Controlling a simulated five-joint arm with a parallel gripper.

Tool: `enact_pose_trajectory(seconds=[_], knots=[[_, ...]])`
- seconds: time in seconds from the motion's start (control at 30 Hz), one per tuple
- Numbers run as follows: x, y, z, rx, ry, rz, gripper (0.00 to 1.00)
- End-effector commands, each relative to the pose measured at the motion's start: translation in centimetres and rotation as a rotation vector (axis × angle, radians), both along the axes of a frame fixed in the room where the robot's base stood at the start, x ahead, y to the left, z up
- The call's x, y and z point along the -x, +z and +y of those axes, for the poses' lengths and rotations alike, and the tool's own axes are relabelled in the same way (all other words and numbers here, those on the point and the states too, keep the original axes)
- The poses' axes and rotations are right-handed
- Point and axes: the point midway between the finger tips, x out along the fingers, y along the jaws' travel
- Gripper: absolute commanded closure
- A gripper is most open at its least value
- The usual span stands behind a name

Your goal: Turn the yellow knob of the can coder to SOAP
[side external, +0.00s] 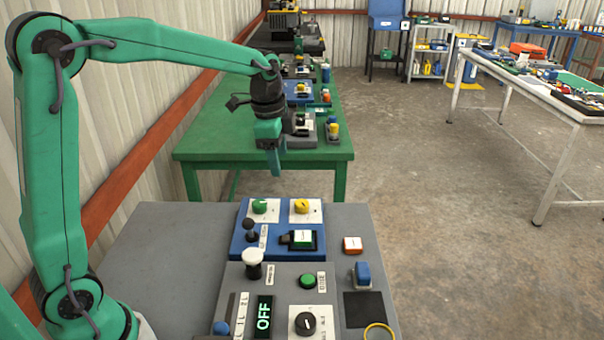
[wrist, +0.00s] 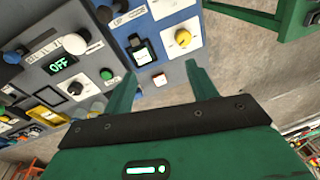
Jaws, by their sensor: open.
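The yellow knob (side external: 301,206) sits on a white plate at the back right of a blue panel (side external: 308,250). It also shows in the wrist view (wrist: 183,38), beyond the tip of the right finger. A light mark shows on its face; the setting words are too small to read. My gripper (side external: 273,165) hangs above and behind the blue panel, pointing down, clear of the knob. In the wrist view my gripper (wrist: 160,69) has its two fingers spread apart with nothing between them.
A green knob (side external: 260,205), a black lever (side external: 251,227) and a lit square button (side external: 302,238) share the blue panel. A white-topped knob (side external: 253,257) and a display reading OFF (side external: 264,315) stand nearer. A green table (side external: 205,143) with other panels is behind.

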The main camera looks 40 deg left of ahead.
Motion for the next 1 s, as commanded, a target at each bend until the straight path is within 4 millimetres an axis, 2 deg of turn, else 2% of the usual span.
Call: enact_pose_trajectory(seconds=[0.2,0.5,0.7,1.0], knots=[[-3.9,-3.5,0.8,-0.017,-0.159,0.064,0.43],[-7.9,-8.5,1.8,-0.026,-0.364,0.135,0.43],[-9.0,-10.3,2.2,-0.026,-0.436,0.156,0.43],[-9.2,-10.7,2.2,-0.026,-0.448,0.159,0.43]])
